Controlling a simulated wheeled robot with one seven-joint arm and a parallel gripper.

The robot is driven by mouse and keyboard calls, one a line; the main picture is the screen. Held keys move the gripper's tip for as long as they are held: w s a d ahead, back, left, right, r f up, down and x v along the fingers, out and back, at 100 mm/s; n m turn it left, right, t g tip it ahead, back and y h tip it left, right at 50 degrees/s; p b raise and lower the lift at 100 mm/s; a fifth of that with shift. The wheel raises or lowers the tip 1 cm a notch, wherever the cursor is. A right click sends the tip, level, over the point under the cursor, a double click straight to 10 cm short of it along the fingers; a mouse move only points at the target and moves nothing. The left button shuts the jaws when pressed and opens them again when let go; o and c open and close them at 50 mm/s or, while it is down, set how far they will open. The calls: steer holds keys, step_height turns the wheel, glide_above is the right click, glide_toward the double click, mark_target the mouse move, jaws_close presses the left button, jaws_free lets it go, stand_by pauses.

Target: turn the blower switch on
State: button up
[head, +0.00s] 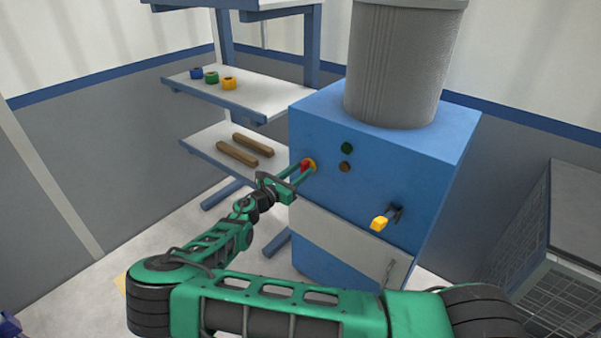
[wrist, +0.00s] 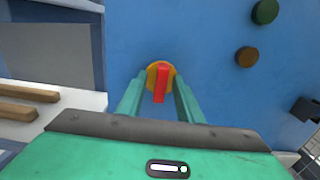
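The blower switch (head: 308,164) is a red handle on a round yellow base, on the front of the blue cabinet (head: 385,180). In the wrist view the red handle (wrist: 160,84) stands upright in front of its yellow disc. My gripper (head: 306,168) is at the switch. In the wrist view its two green fingers (wrist: 160,97) stand apart on either side of the red handle, with gaps on both sides. The fingers appear not to touch it. The fingertips lie close to the yellow disc.
A green button (head: 347,147) and a brown button (head: 345,167) are right of the switch. A yellow-handled lever (head: 380,222) sticks out lower right. A shelf (head: 190,147) with two brown bars stands left. A wire crate (head: 560,300) is at the far right.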

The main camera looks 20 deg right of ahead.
steer(key=shift+d, duration=0.1)
jaws_close()
steer(key=shift+m, duration=0.4)
steer(key=m, duration=1.2)
steer(key=shift+s+f+m, duration=0.1)
steer(key=shift+f+m, duration=0.05)
steer(key=shift+m, duration=0.25)
steer(key=m, duration=0.4)
steer(key=shift+f, duration=0.15)
steer(key=shift+m, duration=0.3)
